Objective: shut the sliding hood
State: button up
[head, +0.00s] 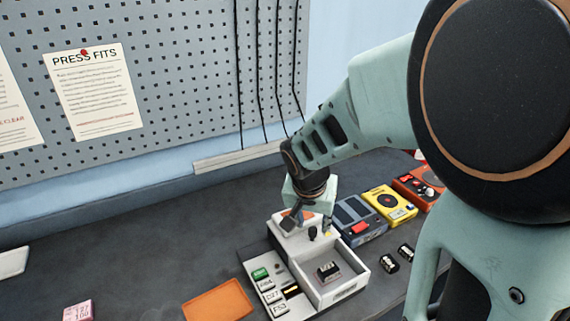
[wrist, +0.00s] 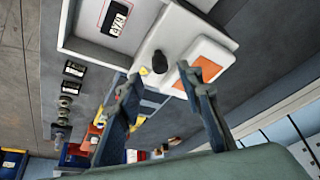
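A white bench device (head: 345,290) has an open bay with a small dark labelled block (head: 328,270) in it. Its white hood (head: 320,247) is at the back of the bay, so the bay is uncovered. The hood carries a black knob (head: 312,233). In the wrist view the hood also shows with its knob (wrist: 159,62) and an orange panel (wrist: 207,60). My gripper (head: 299,222) is over the rear of the device. In the wrist view its fingers (wrist: 159,76) are apart, with the knob showing beyond the gap. I cannot tell whether they touch the hood.
A strip of labelled keys (head: 266,285) runs along the device's left. Blue-grey (head: 358,220), yellow (head: 390,203) and red-orange (head: 418,188) units stand behind right.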

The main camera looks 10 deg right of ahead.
aim_at(313, 230)
jog(key=shift+b+x, duration=0.75)
jog(key=shift+x, duration=1.65)
grip_shut()
